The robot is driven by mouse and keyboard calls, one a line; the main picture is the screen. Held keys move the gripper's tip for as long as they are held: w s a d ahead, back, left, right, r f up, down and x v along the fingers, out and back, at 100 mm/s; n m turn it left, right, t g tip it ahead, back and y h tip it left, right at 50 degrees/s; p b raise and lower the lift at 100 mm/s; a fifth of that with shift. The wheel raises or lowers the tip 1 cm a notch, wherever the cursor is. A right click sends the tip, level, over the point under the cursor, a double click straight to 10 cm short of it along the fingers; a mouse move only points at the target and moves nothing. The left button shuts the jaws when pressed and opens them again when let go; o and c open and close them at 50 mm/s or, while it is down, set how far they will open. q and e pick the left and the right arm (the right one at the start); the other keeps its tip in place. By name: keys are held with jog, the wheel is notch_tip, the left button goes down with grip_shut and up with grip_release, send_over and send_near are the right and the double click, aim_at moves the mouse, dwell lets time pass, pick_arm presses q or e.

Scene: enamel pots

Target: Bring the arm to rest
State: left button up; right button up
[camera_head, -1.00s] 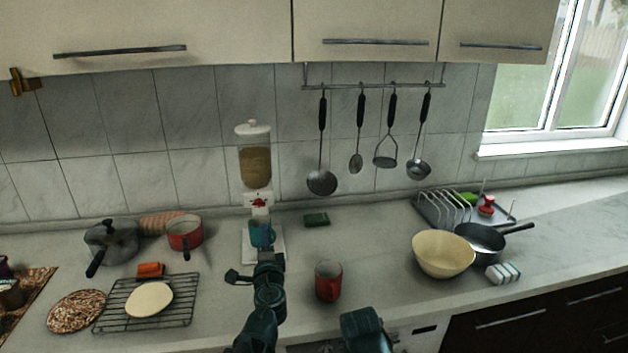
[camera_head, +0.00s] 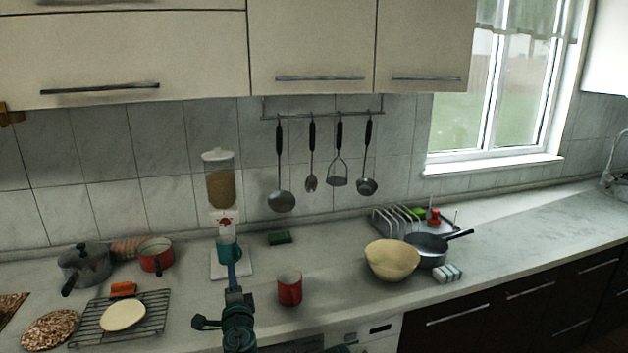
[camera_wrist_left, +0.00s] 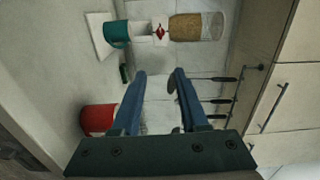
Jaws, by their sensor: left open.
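My left gripper (camera_head: 231,278) is raised in front of the dispenser at the lower middle of the head view. In the left wrist view its two blue fingers (camera_wrist_left: 160,76) are apart with nothing between them. A teal mug (camera_head: 228,249) stands on the white base of the grain dispenser (camera_head: 220,181), beyond the fingers; the mug also shows in the left wrist view (camera_wrist_left: 117,34). A red mug (camera_head: 290,289) stands on the counter to the right of my gripper, apart from it. My right gripper is not in view.
A cooling rack (camera_head: 150,318) with a flat round bread, a grey pot (camera_head: 84,266) and a red pan (camera_head: 156,257) are at left. A cream bowl (camera_head: 392,261) and a dark pan (camera_head: 428,249) are at right. Utensils hang behind. The counter at far right is clear.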

pick_arm(q)
jog(key=s+d+f+n+g+p, duration=0.2)
jog(key=s+d+f+n+g, duration=0.2)
jog(key=s+f+n+g, duration=0.9)
jog(key=s+d+f+m+g+h, duration=0.2)
jog(key=s+d+f+g+h, duration=0.2)
jog(key=s+d, duration=0.6)
notch_tip(320, 180, down, 3)
jog(key=shift+s+d+r+g, duration=0.2)
jog(key=shift+s+g, duration=0.1)
jog(key=shift+s, duration=0.6)
